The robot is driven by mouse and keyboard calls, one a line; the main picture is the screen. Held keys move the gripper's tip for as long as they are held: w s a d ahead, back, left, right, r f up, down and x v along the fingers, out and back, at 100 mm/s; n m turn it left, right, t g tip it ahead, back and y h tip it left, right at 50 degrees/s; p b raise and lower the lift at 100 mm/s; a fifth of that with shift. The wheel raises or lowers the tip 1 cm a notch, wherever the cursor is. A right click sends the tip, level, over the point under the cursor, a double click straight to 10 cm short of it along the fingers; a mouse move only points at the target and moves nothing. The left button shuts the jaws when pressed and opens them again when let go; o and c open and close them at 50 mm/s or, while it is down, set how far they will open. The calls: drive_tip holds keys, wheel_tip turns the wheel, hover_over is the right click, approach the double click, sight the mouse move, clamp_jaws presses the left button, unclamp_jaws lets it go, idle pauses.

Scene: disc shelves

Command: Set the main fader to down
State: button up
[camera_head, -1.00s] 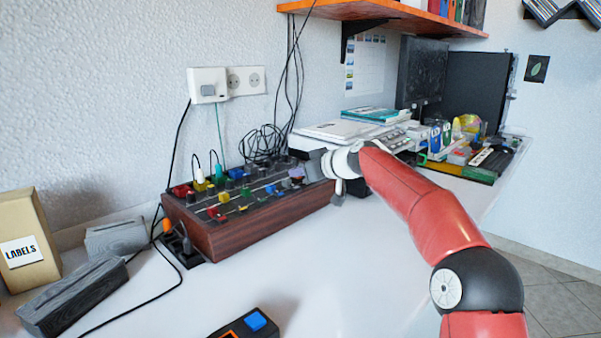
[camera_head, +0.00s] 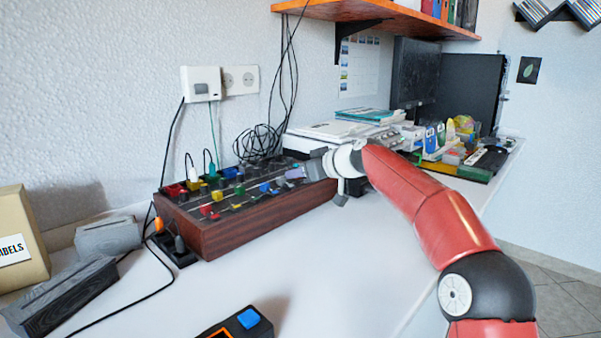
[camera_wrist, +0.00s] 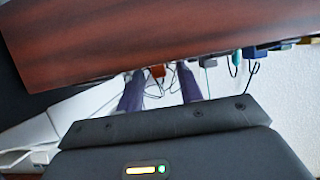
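The mixer (camera_head: 235,232), a wooden-sided box with several coloured knobs and sliders on top, stands on the desk against the wall. My gripper (camera_head: 300,170) is at its right end, low over the top. In the wrist view, the two dark purple fingers (camera_wrist: 160,82) stand apart, with their tips at the edge of the wooden side panel (camera_wrist: 120,40). An orange-red cap (camera_wrist: 158,71) shows between and beyond them. A lilac piece (camera_head: 293,173) shows at the gripper's end in the head view; I cannot tell whether it is a finger or a fader cap. The main fader cannot be made out.
Papers and books (camera_head: 362,114) stand behind my gripper. A box marked LABELS (camera_head: 20,240) and dark grey blocks (camera_head: 60,295) lie left.

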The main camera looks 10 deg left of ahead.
drive_tip(key=b+v, duration=0.1)
drive_tip(key=v, duration=0.6)
drive_tip(key=shift+d+b, duration=0.2)
drive_tip(key=shift+b, duration=0.15)
drive_tip(key=shift+s, duration=0.1)
